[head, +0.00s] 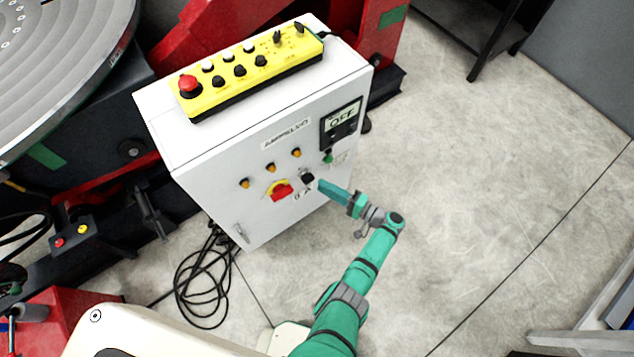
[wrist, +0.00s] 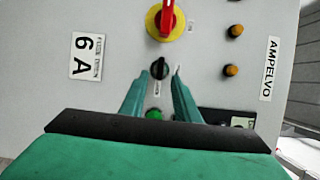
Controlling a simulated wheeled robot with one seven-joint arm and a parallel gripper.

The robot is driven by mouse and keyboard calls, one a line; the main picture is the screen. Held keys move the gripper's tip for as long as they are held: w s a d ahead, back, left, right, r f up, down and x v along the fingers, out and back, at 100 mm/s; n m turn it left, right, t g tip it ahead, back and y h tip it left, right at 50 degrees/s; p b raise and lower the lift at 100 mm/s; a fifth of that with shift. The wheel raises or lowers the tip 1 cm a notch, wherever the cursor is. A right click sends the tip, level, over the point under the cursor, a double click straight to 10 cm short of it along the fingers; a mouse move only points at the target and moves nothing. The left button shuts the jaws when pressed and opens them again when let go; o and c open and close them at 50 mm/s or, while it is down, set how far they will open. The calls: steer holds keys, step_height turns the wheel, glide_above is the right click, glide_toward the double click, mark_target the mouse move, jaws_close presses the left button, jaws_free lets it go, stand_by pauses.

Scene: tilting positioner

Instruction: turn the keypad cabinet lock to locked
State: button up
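The white control cabinet (head: 215,160) carries a small black rotary knob (head: 308,178) on its front, right of the red and yellow switch. The knob also shows in the wrist view (wrist: 159,69), with a tiny unreadable label beside it. No keypad is clearly visible, and I cannot tell for sure that this knob is the named lock. My gripper (head: 321,185) is at the cabinet front, close to the knob. In the wrist view my gripper (wrist: 160,76) is open, with the knob framed between its teal fingertips and a gap showing on the right. Whether the tips reach around the knob is unclear.
The red rotary switch (head: 281,190) on its yellow plate and several orange lamps sit beside the knob. A green button (wrist: 155,114) and a display (head: 343,117) reading "OFF" are near. A yellow button box (head: 245,72) lies on top. Floor to the right is clear.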

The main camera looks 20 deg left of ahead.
steer(key=v, duration=0.5)
steer(key=shift+s+d, duration=0.1)
steer(key=shift+d, duration=0.25)
